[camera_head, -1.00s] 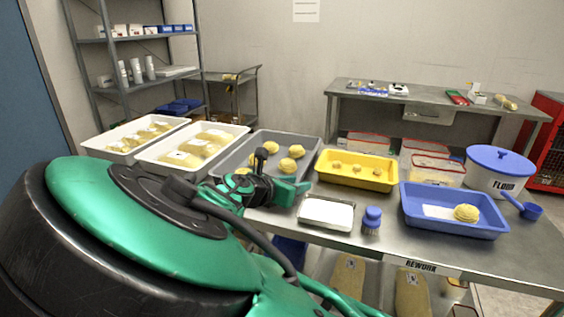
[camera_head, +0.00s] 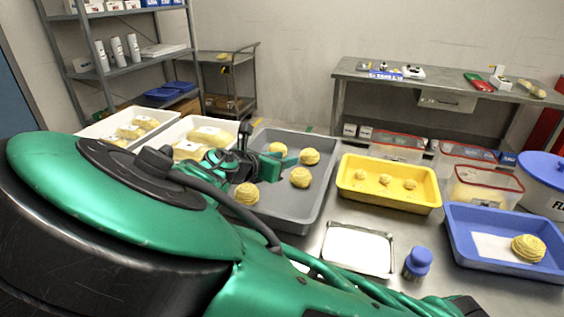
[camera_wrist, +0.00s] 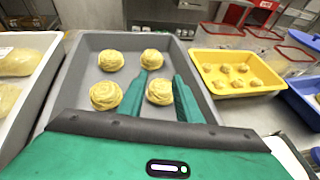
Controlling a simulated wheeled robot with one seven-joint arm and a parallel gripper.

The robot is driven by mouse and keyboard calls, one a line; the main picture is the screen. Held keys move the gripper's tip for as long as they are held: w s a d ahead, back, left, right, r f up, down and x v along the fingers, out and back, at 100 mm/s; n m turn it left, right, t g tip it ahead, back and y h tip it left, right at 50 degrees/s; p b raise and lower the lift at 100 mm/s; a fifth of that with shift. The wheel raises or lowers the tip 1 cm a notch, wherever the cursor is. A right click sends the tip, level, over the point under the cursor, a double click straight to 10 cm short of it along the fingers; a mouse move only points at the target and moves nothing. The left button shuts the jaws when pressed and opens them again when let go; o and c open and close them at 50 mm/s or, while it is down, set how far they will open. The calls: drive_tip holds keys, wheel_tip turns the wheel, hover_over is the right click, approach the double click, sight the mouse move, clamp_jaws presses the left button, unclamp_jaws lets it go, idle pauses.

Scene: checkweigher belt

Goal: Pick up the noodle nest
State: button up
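Several round yellow noodle nests lie in a grey tray (camera_head: 312,213). They include a back nest (camera_head: 310,156), a middle nest (camera_head: 300,177) and a front nest (camera_head: 246,193); another is partly behind my gripper (camera_head: 287,160). In the wrist view my gripper (camera_wrist: 159,77) is open, with its two green fingers apart over the tray. One nest (camera_wrist: 159,92) shows in the gap between the fingers; I cannot tell how far below them it is. Other nests (camera_wrist: 105,95) lie to the left and farther away. One more nest (camera_head: 528,248) is in a blue tray (camera_head: 478,262) at the right.
A yellow tray (camera_head: 390,201) of small nests stands right of the grey tray. A white-filled metal tray (camera_head: 358,249) and a blue brush (camera_head: 418,262) are in front. White trays (camera_head: 169,137) of bagged pasta are left. Lidded tubs (camera_head: 487,187) stand behind.

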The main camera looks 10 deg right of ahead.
sight(295, 179)
drive_tip(key=shift+o, duration=0.9)
drive_tip(key=shift+d, duration=0.5)
drive_tip(key=o, duration=1)
drive_tip(key=shift+d, duration=0.3)
drive_tip(key=shift+o, duration=0.3)
wheel_tip(295, 179, down, 8)
drive_tip(key=shift+d, duration=0.1)
drive_tip(key=shift+x, duration=3.75)
